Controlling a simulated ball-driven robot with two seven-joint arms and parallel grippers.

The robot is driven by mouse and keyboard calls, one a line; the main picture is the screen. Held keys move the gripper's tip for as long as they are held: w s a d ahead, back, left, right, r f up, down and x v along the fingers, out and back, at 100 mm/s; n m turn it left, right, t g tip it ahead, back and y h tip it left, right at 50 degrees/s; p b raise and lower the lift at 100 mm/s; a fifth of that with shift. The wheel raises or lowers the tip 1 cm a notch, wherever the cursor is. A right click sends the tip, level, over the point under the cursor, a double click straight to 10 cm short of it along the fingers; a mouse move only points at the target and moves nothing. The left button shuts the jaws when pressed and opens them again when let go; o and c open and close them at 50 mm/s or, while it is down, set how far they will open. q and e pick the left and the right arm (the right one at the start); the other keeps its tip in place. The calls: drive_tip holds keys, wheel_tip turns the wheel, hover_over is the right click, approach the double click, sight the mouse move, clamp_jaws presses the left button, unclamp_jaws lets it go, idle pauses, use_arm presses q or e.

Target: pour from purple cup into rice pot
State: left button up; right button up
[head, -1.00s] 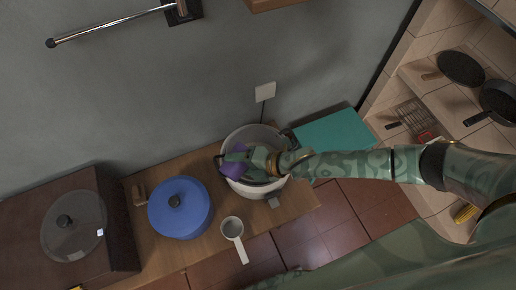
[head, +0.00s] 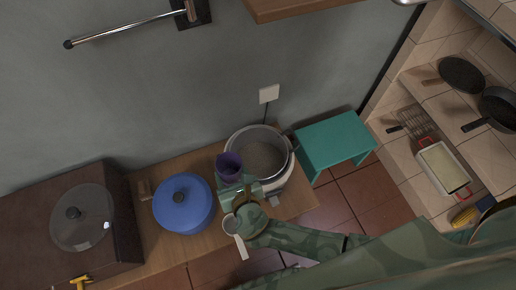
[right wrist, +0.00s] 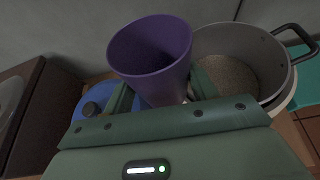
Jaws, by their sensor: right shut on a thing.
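The purple cup (head: 229,166) is held by my right gripper (head: 236,181), which is shut on it. The cup also shows large in the right wrist view (right wrist: 155,60), close to upright with its mouth up; its visible inside looks empty. The rice pot (head: 284,170) stands on the wooden counter, just right of the cup. Grainy pale contents cover its bottom, also visible in the right wrist view (right wrist: 228,75). The cup is beside the pot's left rim, and I cannot tell whether they touch. My left gripper is not in view.
A blue lidded pot (head: 183,204) stands left of the cup. A white ladle-like scoop (head: 240,246) is partly hidden by my right arm. A teal stool (head: 335,140) stands right of the rice pot. A brown box-like unit (head: 60,215) fills the left.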

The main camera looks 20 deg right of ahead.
drive_tip(key=shift+s+a+r, duration=0.1)
drive_tip(key=shift+s+a, duration=0.2)
drive_tip(key=shift+a, duration=0.2)
drive_tip(key=shift+w, duration=0.1)
use_arm(q)
drive_tip(key=shift+p, duration=0.3)
use_arm(e)
drive_tip(key=shift+r, duration=0.2)
